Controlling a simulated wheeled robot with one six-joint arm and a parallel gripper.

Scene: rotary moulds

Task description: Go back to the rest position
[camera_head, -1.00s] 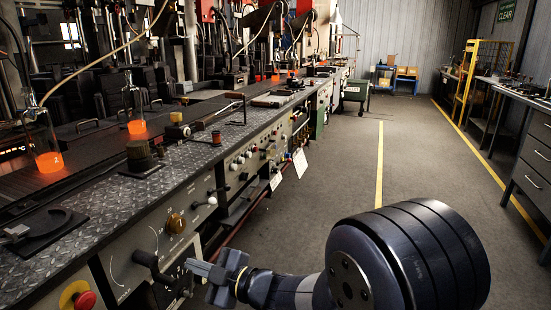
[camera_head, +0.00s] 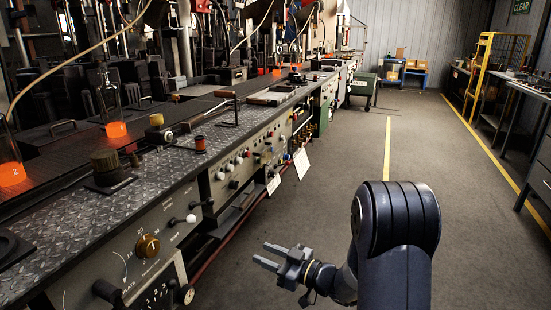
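My gripper (camera_head: 270,257) is in the lower middle of the head view, with its two fingers pointing left and a gap between them. Nothing shows between the fingers. It hangs over the grey floor, to the right of the machine's front panel and apart from it. My dark blue arm (camera_head: 397,235) rises behind it at the lower right. A black crank handle (camera_head: 108,291) and a brass knob (camera_head: 148,246) are on the panel to the gripper's left.
The long machine bench (camera_head: 150,190) runs along the left, with a glass bottle with an orange glowing base (camera_head: 116,129) on it. White tags (camera_head: 301,163) hang from its front. A green bin (camera_head: 363,88) stands farther back. The floor aisle (camera_head: 340,160) beside the yellow line is clear.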

